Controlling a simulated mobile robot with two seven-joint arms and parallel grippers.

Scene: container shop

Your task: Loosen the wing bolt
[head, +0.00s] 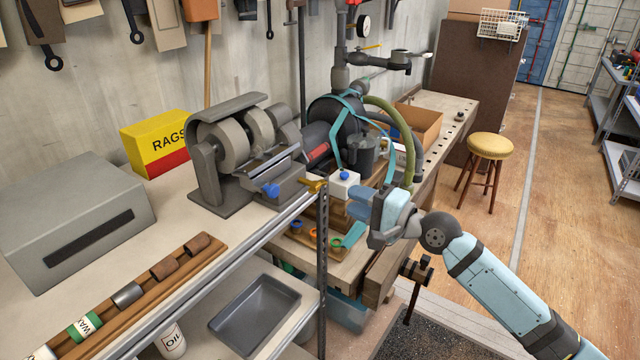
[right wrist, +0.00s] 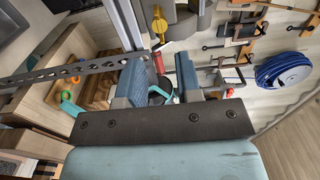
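A small brass-yellow wing bolt (head: 315,185) sits at the end of the metal rail, near the top of the perforated upright. It also shows in the right wrist view (right wrist: 159,22), ahead of the gap between my fingers. My right gripper (head: 352,201) is to the right of the bolt in the head view and apart from it. In the right wrist view its two blue-grey fingers (right wrist: 159,62) are spread with nothing gripped between them. My left gripper is not in view.
The perforated upright (head: 322,240) and long rail (head: 240,248) stand close to my right gripper. A bench grinder (head: 225,146) stands on the bench to the left. Open floor lies right.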

